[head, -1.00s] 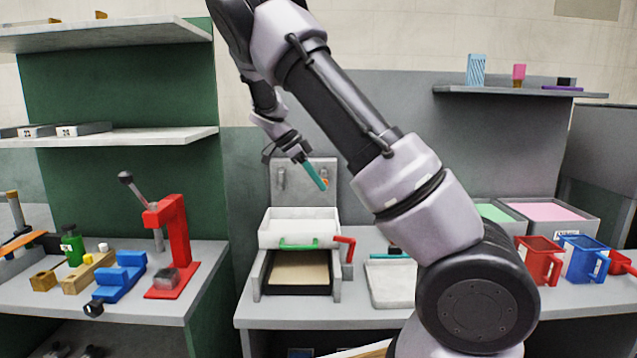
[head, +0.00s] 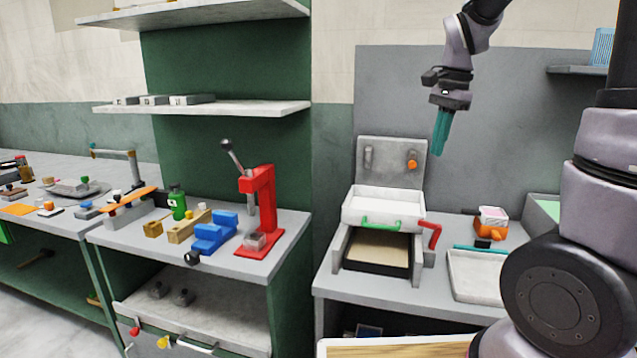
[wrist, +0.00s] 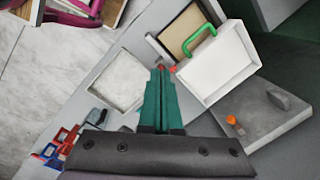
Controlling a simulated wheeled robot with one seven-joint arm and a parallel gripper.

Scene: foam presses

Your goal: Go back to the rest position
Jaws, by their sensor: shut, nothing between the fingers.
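My gripper (head: 441,132) hangs in the air above and to the right of the foam press, with its teal fingers pointing down. The fingers are together and hold nothing. In the wrist view the closed fingers (wrist: 160,98) point toward the bench below. The press has a white tray-like lid (head: 383,208) with a green handle (head: 381,223). Below it is a dark-framed tan bed (head: 377,252). A grey back plate (head: 391,160) with an orange knob stands behind it. My gripper touches none of these.
A pale shallow tray (head: 474,276) lies right of the press, with an orange and white item (head: 491,222) behind it. On the left bench stand a red lever press (head: 262,210) and a blue vise (head: 212,233). A grey shelf (head: 580,70) is at the upper right.

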